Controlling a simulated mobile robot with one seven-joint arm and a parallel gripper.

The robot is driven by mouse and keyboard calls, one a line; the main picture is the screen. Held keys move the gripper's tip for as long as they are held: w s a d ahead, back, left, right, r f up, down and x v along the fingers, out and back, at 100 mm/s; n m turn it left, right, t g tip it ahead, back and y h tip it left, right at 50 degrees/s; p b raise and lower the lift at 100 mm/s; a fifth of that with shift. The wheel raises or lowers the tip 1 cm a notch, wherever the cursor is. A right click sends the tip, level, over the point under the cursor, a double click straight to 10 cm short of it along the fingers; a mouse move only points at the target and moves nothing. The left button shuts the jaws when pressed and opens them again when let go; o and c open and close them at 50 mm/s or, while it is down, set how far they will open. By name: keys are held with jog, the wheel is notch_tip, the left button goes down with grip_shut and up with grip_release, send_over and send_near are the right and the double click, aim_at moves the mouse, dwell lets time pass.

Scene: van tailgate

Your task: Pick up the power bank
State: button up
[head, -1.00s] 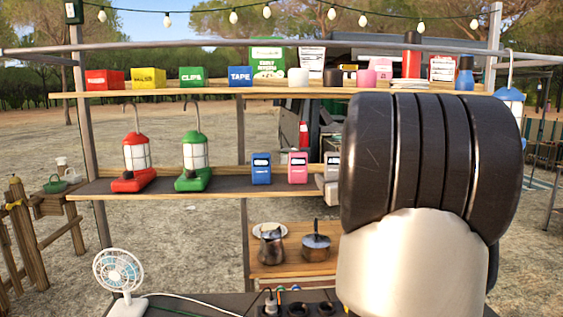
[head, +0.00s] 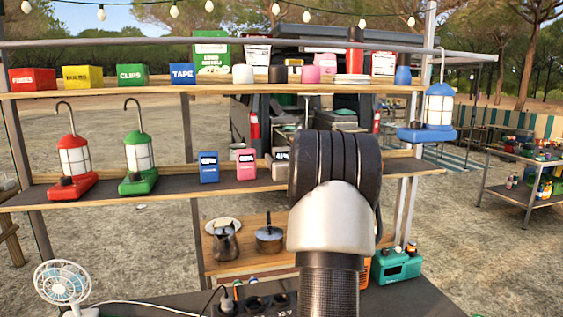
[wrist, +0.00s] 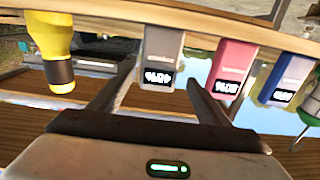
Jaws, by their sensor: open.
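Three upright power banks with small dark displays stand in a row on the middle shelf: blue (head: 208,167), pink (head: 246,165) and grey (head: 281,171), the grey one partly covered by my arm. The wrist view shows them upside down: grey (wrist: 160,48), pink (wrist: 234,62), blue (wrist: 289,76). My gripper (wrist: 160,78) is open and empty, its fingers spread to either side of the grey power bank in the picture. I cannot tell how far in depth the fingers are from it. In the head view my arm hides the gripper.
A red lantern (head: 74,160) and a green lantern (head: 138,155) stand left on the same shelf (head: 110,190). A yellow torch-like thing (wrist: 59,55) is left of the fingers in the wrist view. The upper shelf (head: 130,91) holds boxes. Pots stand below.

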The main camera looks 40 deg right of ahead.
aim_at(283, 155)
jog(key=p+x, duration=0.1)
jog(key=x, duration=0.3)
jog(key=shift+w+d, duration=0.15)
jog(key=shift+d, duration=0.1)
jog(key=shift+c, duration=0.4)
jog(key=c, duration=1.1)
jog(key=shift+r, duration=0.15)
jog(key=shift+c, duration=0.5)
